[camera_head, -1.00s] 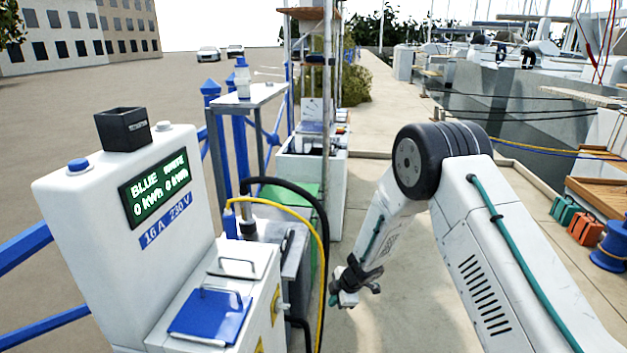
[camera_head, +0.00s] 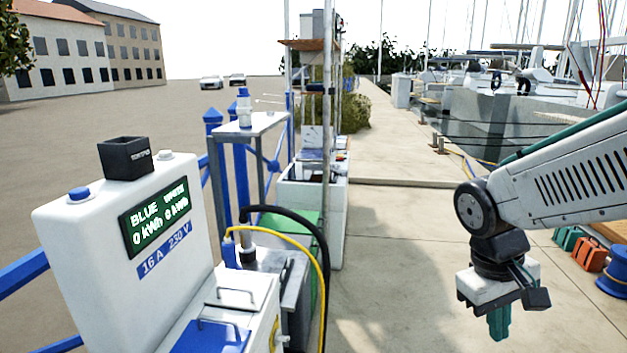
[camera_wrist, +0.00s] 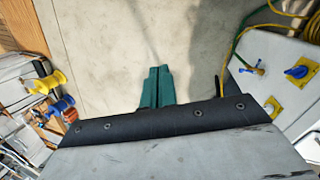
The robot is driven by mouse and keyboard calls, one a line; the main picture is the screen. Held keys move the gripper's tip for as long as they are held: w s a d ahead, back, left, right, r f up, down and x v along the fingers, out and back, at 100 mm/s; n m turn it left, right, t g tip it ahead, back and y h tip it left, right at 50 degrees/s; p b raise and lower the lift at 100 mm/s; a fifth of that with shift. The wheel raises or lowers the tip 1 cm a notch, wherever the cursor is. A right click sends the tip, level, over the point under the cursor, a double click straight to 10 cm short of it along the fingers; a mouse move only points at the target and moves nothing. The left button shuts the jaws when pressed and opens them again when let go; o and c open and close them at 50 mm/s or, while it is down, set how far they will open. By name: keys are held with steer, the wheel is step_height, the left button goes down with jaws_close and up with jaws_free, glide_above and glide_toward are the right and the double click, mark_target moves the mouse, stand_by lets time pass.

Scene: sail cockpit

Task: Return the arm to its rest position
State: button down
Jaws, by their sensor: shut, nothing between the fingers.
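My gripper (camera_head: 498,323) hangs at the lower right in the head view, its green fingers pointing down over the pale quay paving. In the wrist view the two green fingers (camera_wrist: 157,88) lie side by side, shut and empty. My arm comes in from the right edge, bends at a dark joint and drops to the wrist. The gripper touches nothing that I can see.
A white power pedestal (camera_head: 110,240) with a green display stands at the left, a yellow cable (camera_head: 318,240) beside it. The paving (camera_head: 400,270) between is clear.

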steer(key=s+a+r+m+t+y, duration=0.2)
steer(key=s+r, duration=0.4)
steer(key=s, duration=0.5)
steer(key=shift+s+y, duration=0.2)
steer(key=shift+y, duration=0.2)
steer(key=shift+a+r, duration=0.1)
